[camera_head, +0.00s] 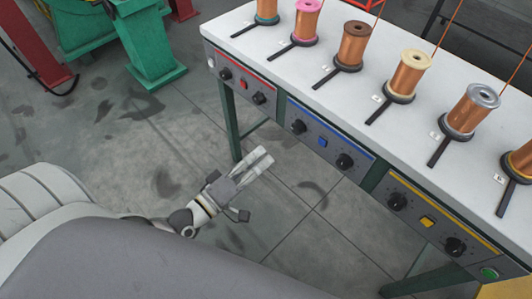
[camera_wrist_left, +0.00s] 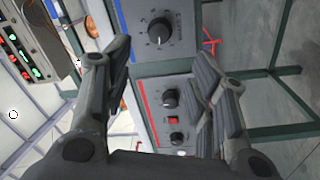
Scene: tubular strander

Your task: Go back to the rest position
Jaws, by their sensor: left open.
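My left gripper (camera_head: 228,194) is in the head view, low over the floor in front of the table. It also fills the lower part of the left wrist view (camera_wrist_left: 160,95). Its two dark fingers are spread apart with nothing between them. Beyond the fingers, the left wrist view shows the red-striped control panel (camera_wrist_left: 168,115) and a black knob on the blue-striped panel (camera_wrist_left: 160,32). The gripper is apart from the panels. My right gripper is in neither view.
The white table (camera_head: 300,75) carries several copper wire spools, such as one with a pink top (camera_head: 306,20). Its front has red, blue and yellow panels (camera_head: 425,220) with knobs. Green machinery (camera_head: 148,45) stands at upper left. The grey floor (camera_head: 100,120) left of the table is clear.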

